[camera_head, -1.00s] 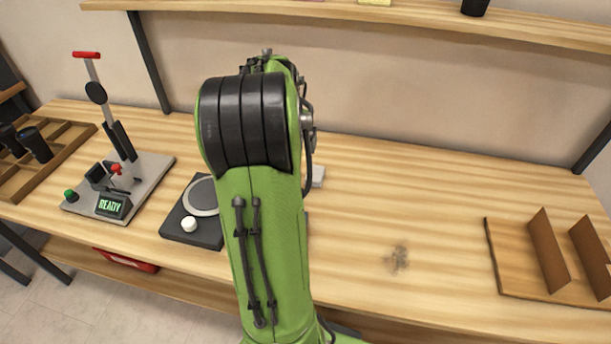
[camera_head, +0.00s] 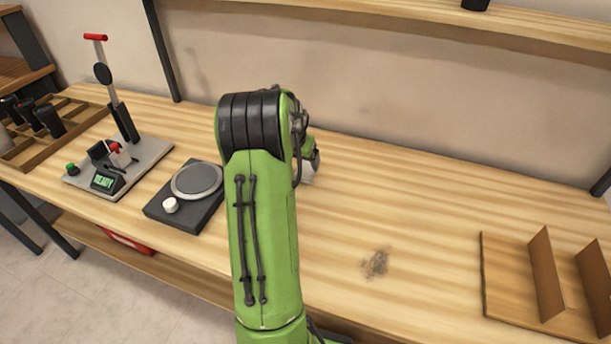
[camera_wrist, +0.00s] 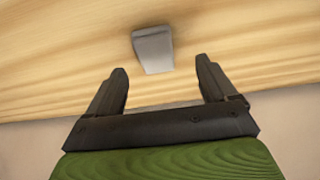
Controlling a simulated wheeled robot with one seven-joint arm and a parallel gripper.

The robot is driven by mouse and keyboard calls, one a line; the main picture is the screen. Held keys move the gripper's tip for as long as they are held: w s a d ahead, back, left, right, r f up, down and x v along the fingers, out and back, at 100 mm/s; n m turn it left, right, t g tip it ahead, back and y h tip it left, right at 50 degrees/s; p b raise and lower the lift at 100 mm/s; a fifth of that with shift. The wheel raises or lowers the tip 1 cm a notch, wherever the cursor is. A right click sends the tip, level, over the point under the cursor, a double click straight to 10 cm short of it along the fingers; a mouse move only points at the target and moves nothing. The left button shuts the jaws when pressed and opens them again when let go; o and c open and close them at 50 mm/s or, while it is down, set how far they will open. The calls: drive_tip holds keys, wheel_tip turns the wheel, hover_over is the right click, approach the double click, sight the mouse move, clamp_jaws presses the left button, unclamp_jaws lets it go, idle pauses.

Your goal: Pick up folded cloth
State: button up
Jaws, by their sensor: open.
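The folded cloth (camera_wrist: 153,49) is a small pale grey, flat piece lying on the wooden worktop. In the wrist view it is just beyond my fingertips, roughly centred between them. My gripper (camera_wrist: 162,75) is open and empty, with one dark finger on each side and a clear gap between them. In the head view my green arm hides most of the gripper. A small pale patch (camera_head: 308,174) at the arm's right edge may be the cloth, partly hidden.
A lever press (camera_head: 118,160) with a READY display and a dark turntable device (camera_head: 185,200) stand left of my arm. A wooden divider rack (camera_head: 495,270) is at the right. A dark smudge (camera_head: 376,263) marks the otherwise clear middle. A shelf (camera_head: 420,22) runs above.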

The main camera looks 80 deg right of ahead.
sight(305, 170)
drive_tip(key=x, duration=0.1)
drive_tip(key=b+x, duration=0.1)
drive_tip(key=x, duration=0.1)
drive_tip(key=b+x, duration=0.1)
drive_tip(key=x, duration=0.1)
drive_tip(key=shift+s+f, duration=0.25)
drive_tip(key=shift+s, duration=0.05)
drive_tip(key=shift+a+r, duration=0.1)
drive_tip(key=shift+r, duration=0.05)
drive_tip(key=shift+c, duration=0.6)
drive_tip(key=c, duration=1)
drive_tip(key=shift+r, duration=0.1)
wheel_tip(305, 170, up, 10)
drive_tip(key=p, duration=0.3)
drive_tip(key=shift+p, duration=0.35)
